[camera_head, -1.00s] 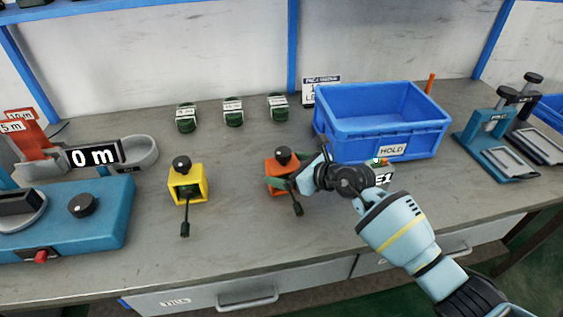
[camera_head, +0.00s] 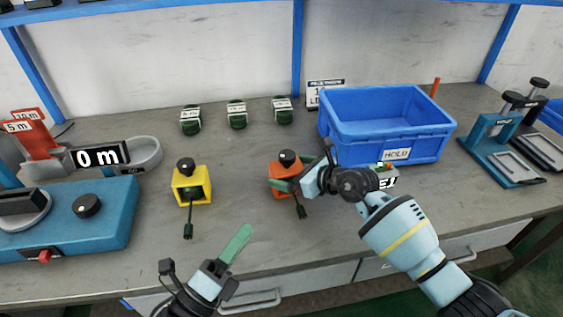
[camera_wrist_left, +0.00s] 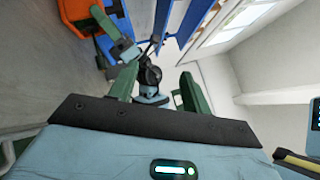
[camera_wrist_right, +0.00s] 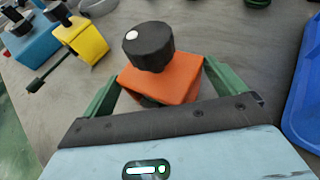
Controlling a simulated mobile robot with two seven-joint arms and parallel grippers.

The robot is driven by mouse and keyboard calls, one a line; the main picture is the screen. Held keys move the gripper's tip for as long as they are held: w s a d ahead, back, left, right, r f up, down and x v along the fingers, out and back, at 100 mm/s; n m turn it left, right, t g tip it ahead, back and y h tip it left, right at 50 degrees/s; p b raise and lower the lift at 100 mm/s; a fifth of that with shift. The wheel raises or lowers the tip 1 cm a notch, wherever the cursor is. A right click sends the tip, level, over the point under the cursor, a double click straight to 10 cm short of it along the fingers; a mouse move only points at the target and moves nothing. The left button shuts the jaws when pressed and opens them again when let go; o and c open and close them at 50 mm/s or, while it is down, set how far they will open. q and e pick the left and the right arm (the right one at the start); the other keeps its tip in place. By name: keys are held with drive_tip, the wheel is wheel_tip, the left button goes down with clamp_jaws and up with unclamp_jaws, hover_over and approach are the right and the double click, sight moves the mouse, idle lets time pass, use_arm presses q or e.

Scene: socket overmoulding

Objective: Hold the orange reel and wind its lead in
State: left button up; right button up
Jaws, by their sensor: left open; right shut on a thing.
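The orange reel (camera_head: 281,178) stands on the bench left of the blue crate, with a black knob (camera_head: 288,158) on top. Its dark lead (camera_head: 299,206) hangs out in front, ending in a plug on the bench. My right gripper (camera_wrist_right: 155,92) is shut on the orange reel, one green finger on each side, as the right wrist view shows. My left gripper (camera_head: 235,245) is low over the bench's front edge, apart from the reel and empty. In the left wrist view its fingers (camera_wrist_left: 155,88) are spread, with the orange reel (camera_wrist_left: 78,12) beyond at the top left.
A yellow reel (camera_head: 191,186) with its own lead stands to the left. Several green coils (camera_head: 237,115) sit behind. The blue crate (camera_head: 432,142) marked HOLD is close right of my right gripper. A blue measuring machine (camera_head: 60,225) fills the left. Bench between the reels is clear.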

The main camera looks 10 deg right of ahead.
use_arm(q)
drive_tip(key=w+d+m+g, duration=0.2)
drive_tip(key=w+d+m, duration=0.1)
drive_tip(key=w+m, duration=0.3)
drive_tip(key=m+y, duration=0.3)
drive_tip(key=m, duration=0.5)
approach(282, 162)
drive_tip(key=shift+v, duration=1.1)
drive_tip(key=shift+w+a, duration=0.1)
drive_tip(key=shift+w, duration=0.1)
drive_tip(key=shift+h, duration=0.3)
drive_tip(key=shift+x, duration=5.9)
drive_tip(key=shift+f, duration=0.15)
